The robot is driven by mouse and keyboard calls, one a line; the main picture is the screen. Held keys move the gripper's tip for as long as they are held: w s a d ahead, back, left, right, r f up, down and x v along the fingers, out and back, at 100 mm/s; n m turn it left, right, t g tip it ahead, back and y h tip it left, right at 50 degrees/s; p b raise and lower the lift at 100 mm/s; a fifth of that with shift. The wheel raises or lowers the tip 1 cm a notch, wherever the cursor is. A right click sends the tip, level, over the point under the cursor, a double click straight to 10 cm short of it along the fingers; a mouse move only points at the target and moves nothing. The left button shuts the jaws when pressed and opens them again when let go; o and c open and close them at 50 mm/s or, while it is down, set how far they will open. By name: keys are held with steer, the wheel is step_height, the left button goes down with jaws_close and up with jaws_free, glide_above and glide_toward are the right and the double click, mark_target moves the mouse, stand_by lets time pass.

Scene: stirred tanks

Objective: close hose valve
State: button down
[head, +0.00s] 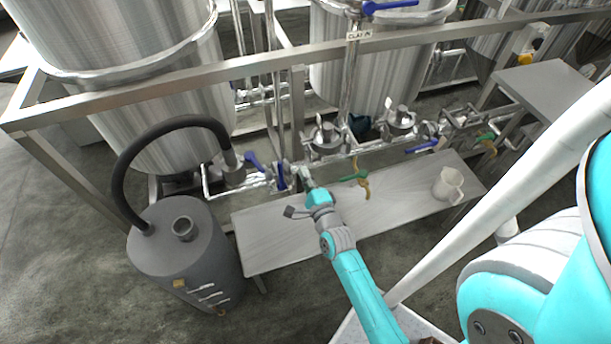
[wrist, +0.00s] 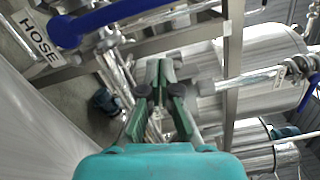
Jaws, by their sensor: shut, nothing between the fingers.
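The hose valve's blue lever (wrist: 110,17) crosses the top left of the wrist view, beside a white tag reading HOSE (wrist: 38,38). In the head view, blue handles (head: 254,163) show on the low pipe near the black hose's end; I cannot tell which part belongs to the tagged valve. My gripper (wrist: 158,68) is shut and empty, its fingers together. The lever lies up and left of the fingertips in the wrist view, with no contact visible. In the head view, my gripper (head: 304,174) is just right of these handles, above the bench's back edge.
A grey canister (head: 183,255) with a black hose (head: 128,165) stands left. Steel frame rails (head: 200,80) and tanks (head: 135,110) rise behind the pipes. Another blue lever (head: 421,146) is right. Floor at front left is clear.

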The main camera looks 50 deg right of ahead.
steer(key=v, duration=0.9)
steer(key=shift+s+a, duration=0.2)
steer(key=shift+a, duration=0.05)
steer(key=shift+a, duration=0.1)
steer(key=s+a+r+n+y, duration=0.4)
steer(key=s+a+n, duration=0.6)
steer(key=n, duration=0.3)
steer(key=s+a+r+n+y, duration=0.5)
steer(key=s+a+n, duration=0.5)
steer(key=n, duration=0.4)
steer(key=shift+s+r+g, duration=0.4)
steer(key=shift+s+r, duration=0.2)
steer(key=shift+s, duration=0.1)
